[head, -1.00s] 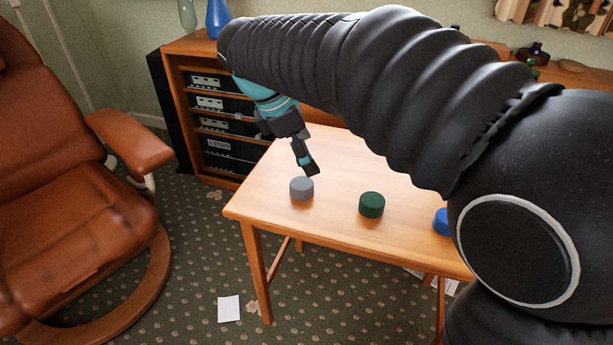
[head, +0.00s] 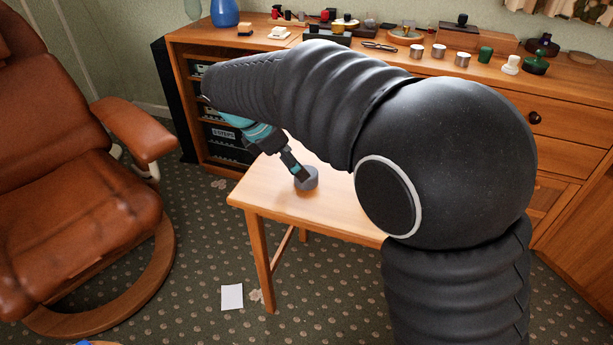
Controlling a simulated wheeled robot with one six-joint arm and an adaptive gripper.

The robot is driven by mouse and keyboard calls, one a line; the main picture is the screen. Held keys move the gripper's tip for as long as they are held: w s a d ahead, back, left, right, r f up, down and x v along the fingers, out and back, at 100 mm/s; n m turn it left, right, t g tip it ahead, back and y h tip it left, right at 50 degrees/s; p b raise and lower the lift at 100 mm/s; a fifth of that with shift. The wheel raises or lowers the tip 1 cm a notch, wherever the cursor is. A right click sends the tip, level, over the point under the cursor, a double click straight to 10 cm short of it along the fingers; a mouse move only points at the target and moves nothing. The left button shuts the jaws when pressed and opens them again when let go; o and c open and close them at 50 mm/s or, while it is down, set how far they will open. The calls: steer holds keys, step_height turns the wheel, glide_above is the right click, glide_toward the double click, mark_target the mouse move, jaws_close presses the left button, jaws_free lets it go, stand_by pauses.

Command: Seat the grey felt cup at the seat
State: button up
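The grey felt cup (head: 311,182) is a short round grey piece on the left part of the light wooden table (head: 262,200). My gripper (head: 300,175) reaches down to it from the upper left, and a dark finger overlaps the cup's top and near side. Whether the fingers touch or hold the cup is not clear, nor whether they are open or shut. My arm hides the table's middle and right. I cannot single out a marked seat for the cup.
A brown leather armchair (head: 75,160) stands at the left. Behind the table, a sideboard (head: 560,125) carries many small items, with a blue vase (head: 224,14) at its left end. A white sheet (head: 232,297) lies on the carpet.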

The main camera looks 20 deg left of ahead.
mark_target(311, 183)
steer(key=shift+x, duration=2.65)
steer(key=shift+w+d+r, duration=0.1)
steer(key=shift+d+r, duration=0.05)
steer(key=shift+d, duration=0.05)
steer(key=c, duration=0.9)
